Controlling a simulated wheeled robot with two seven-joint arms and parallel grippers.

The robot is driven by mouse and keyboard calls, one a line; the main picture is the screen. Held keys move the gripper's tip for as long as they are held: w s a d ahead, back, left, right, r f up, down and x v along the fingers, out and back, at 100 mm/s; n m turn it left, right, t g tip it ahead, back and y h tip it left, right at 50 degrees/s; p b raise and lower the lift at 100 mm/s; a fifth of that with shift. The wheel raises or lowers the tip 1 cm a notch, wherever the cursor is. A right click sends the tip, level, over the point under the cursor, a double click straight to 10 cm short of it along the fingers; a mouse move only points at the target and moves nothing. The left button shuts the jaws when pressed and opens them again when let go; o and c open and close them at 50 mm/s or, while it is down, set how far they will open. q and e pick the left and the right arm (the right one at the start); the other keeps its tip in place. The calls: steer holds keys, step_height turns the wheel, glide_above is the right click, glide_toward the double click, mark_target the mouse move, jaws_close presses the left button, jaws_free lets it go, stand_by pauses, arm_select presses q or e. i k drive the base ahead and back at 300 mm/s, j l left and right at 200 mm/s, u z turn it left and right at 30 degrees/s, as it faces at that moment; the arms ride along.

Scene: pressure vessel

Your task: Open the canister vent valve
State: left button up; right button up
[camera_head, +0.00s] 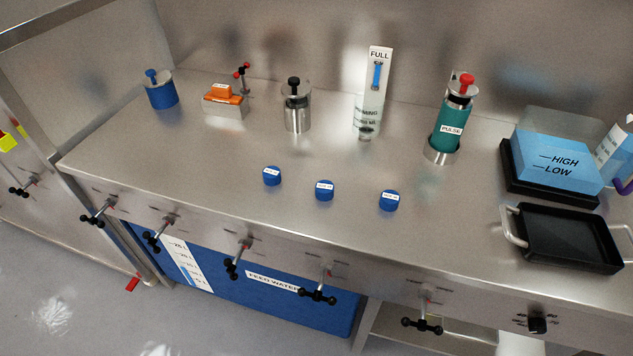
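No thing in view is labelled as the canister vent valve. A green cylinder (450,126) marked PULSE stands upright in a steel ring at the right, with a red knob (466,84) on top. A steel canister (297,115) with a black knob (293,83) on its lid stands at the back middle. A blue canister (162,95) with a blue knob (151,75) stands at the back left. I cannot tell from the view whether any valve is open. Neither of my grippers is in view.
Several black-handled valves (326,288) line the bench front above a blue FEED WATER tank (255,290). Three blue caps (325,190) sit mid-bench. A clear column (371,105), an orange block (225,97), a blue HIGH/LOW container (556,160) and a black tray (567,240) also stand there.

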mark_target(421, 326)
steer(key=z, duration=1)
